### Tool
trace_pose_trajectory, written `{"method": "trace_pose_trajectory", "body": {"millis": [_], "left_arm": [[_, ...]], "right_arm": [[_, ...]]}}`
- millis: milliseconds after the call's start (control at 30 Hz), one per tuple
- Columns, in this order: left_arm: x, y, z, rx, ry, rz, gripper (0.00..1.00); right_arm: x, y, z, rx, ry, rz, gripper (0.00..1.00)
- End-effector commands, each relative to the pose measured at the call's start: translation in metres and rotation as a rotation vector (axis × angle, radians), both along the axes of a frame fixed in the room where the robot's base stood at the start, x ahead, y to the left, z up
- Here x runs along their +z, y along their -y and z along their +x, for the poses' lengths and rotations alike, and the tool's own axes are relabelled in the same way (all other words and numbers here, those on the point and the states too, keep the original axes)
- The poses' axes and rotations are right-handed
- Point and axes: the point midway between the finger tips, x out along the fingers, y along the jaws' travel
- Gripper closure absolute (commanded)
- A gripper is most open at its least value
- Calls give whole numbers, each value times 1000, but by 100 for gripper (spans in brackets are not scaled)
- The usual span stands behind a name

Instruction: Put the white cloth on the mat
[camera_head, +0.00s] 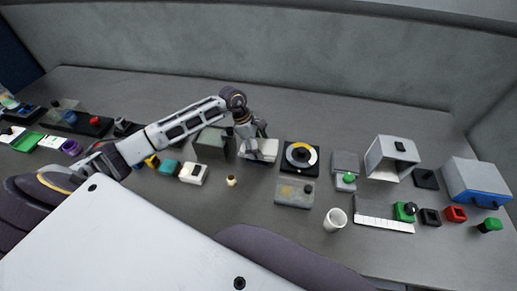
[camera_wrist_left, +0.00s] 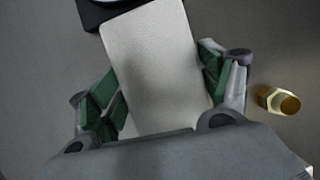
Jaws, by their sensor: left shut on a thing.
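The white cloth, a pale folded rectangle (camera_wrist_left: 158,62), lies between the green-padded fingers of my left gripper (camera_wrist_left: 160,95) in the left wrist view. In the head view the left gripper (camera_head: 250,149) is shut on the cloth (camera_head: 266,150), left of the black square with the ring dial. I cannot tell whether the cloth touches the table. No piece is plainly the mat; a flat grey-green plate (camera_head: 287,190) with a small dark piece on it lies in front of the dial. My right gripper is not in view.
The black dial square (camera_head: 288,167) is close to the cloth. A small brass fitting (camera_head: 232,181) stands in front of the left gripper; it also shows in the left wrist view (camera_wrist_left: 278,100). A white cup (camera_head: 335,220) and an open grey box (camera_head: 384,157) are at the right.

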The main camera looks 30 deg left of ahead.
Motion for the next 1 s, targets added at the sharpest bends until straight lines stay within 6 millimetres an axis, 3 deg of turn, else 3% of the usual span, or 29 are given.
{"method": "trace_pose_trajectory", "body": {"millis": [233,700,733,900,1000], "left_arm": [[-22,0,0,1,0,-1,50],[-27,0,0,0,1,0,50],[-27,0,0,0,1,0,21],[-26,0,0,0,1,0,0],[-26,0,0,0,1,0,0]], "right_arm": [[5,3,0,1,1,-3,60],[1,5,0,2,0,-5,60],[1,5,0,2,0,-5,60],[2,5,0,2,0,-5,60],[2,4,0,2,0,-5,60]]}}
